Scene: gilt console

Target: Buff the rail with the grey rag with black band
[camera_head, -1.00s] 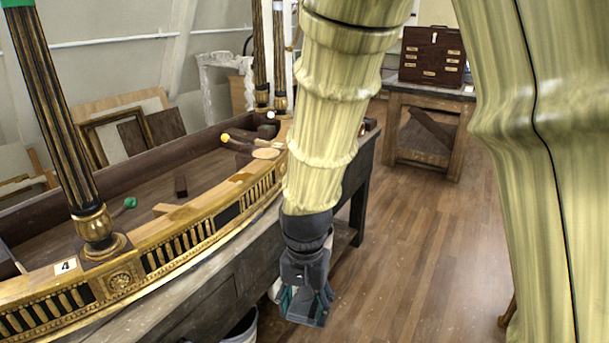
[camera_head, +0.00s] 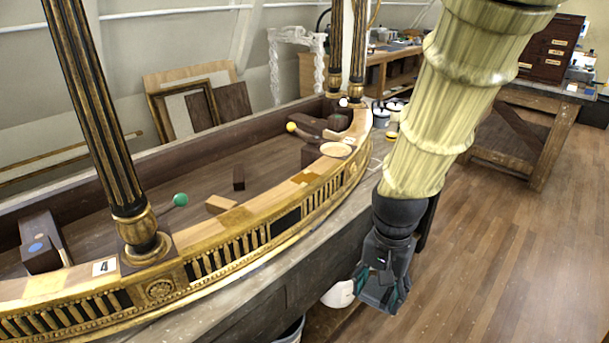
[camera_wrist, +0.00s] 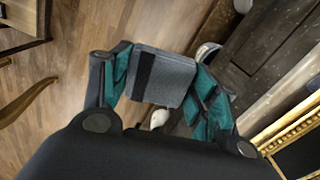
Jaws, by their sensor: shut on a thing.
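The grey rag with black band (camera_wrist: 173,80) is between the teal fingers of my gripper (camera_wrist: 160,78) in the wrist view, and the gripper is shut on it. In the head view my gripper (camera_head: 382,285) hangs pointing down in front of the console, right of the rail and apart from it. The rail (camera_head: 240,218) is the curved gilt and wooden front edge of the console, with a row of small gilt balusters below its top. A tag marked 4 (camera_head: 104,267) sits on its near left part.
A black and gilt column (camera_head: 95,120) rises from the rail, with two more columns at the far end. A white rounded thing (camera_head: 338,294) is beside my gripper. The wooden floor at right is clear.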

